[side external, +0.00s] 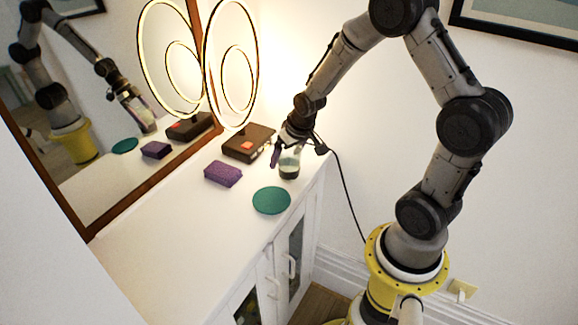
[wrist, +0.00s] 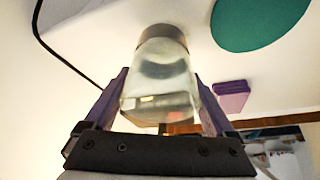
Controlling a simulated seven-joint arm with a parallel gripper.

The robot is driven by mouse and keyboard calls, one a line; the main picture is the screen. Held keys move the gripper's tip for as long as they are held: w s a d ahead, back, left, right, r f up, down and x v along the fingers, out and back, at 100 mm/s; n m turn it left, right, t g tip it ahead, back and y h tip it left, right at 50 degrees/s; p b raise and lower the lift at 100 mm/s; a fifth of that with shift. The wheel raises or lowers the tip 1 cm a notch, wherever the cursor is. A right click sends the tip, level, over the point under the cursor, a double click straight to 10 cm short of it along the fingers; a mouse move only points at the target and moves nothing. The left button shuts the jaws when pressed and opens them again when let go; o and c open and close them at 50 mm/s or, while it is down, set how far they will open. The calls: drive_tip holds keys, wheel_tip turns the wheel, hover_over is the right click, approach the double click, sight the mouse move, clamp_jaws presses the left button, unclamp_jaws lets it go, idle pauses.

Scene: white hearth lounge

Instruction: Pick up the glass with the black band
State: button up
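The glass with the black band (side external: 289,168) stands upright near the right end of the white cabinet top. It is clear, with a dark band low on it. In the wrist view the glass (wrist: 160,85) lies between my fingers, its dark band at the far end. My gripper (side external: 298,152) points down over the glass. In the wrist view my gripper (wrist: 162,90) has its purple fingers spread, one on each side of the glass. The fingers look apart, but contact at the glass wall is hard to judge.
A teal disc (side external: 271,201) lies in front of the glass. A purple sponge-like block (side external: 223,174) is to its left. A dark box (side external: 248,143) and glowing ring lamp (side external: 232,65) stand behind, beside a mirror (side external: 100,110). A black cable (side external: 346,195) hangs past the cabinet's right edge.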

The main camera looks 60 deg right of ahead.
drive_tip(key=c, duration=1.1)
drive_tip(key=shift+r, duration=0.1)
